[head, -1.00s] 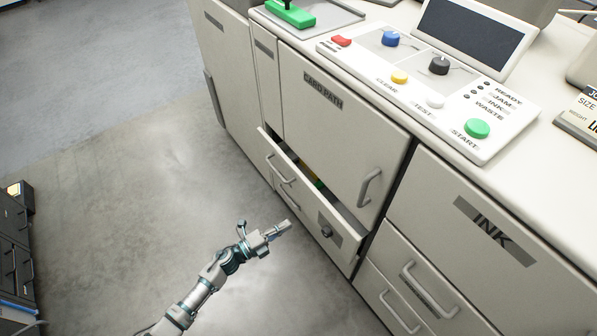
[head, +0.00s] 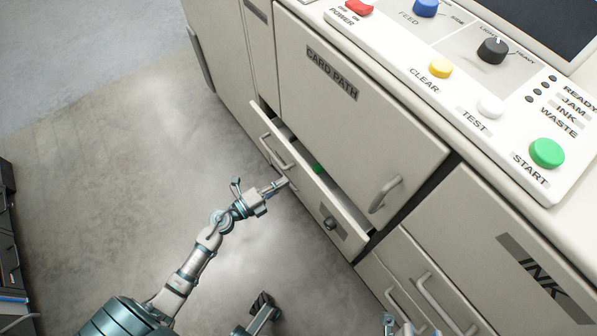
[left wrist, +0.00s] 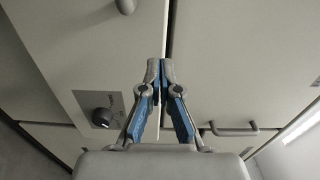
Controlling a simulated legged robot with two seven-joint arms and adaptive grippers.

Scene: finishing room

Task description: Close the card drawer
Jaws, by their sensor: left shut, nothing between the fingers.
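The card drawer (head: 308,190) is a pale drawer below the CARD PATH door (head: 350,120) and stands partly open. A dark gap with a bit of green inside shows behind its front. The front has a bar handle (head: 272,152) and a dark knob (head: 330,223) on a grey plate; a knob on a plate also shows in the left wrist view (left wrist: 102,116). My left gripper (head: 285,183) is shut and empty, at the outer side of the drawer front, between handle and knob. Contact cannot be told. Its closed fingertips (left wrist: 160,68) point at the cabinet in the left wrist view.
A control panel (head: 465,95) with coloured buttons lies on the cabinet top. INK drawers (head: 440,285) with handles are at the right. A dark cabinet (head: 8,245) stands at the left edge. Grey floor (head: 110,180) in front of the cabinet is clear.

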